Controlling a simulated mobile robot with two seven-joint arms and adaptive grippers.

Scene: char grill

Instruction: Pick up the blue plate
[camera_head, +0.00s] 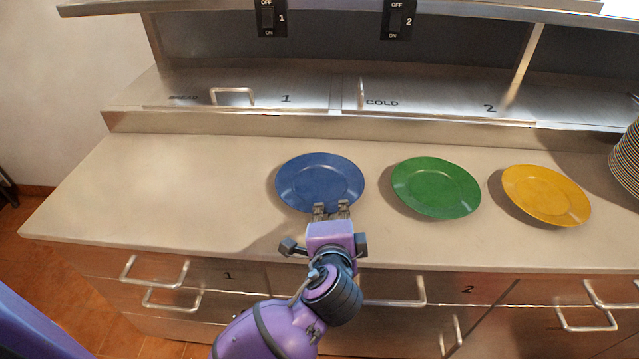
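The blue plate (320,180) lies on the beige counter, left of the green and yellow plates. My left gripper (331,208) is at the near rim of the blue plate, with its arm coming up from the bottom of the view. Its two fingers are apart with a gap between them, and their tips overlap the plate's near rim in the picture. I cannot tell whether they touch the rim. My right gripper is not in view.
A green plate (436,187) and a yellow plate (546,195) lie to the right on the counter (170,190). A plate stack (627,160) stands at the far right. A metal ledge with lids (250,92) runs behind. Drawer handles (155,270) stick out below the front edge. The counter's left part is clear.

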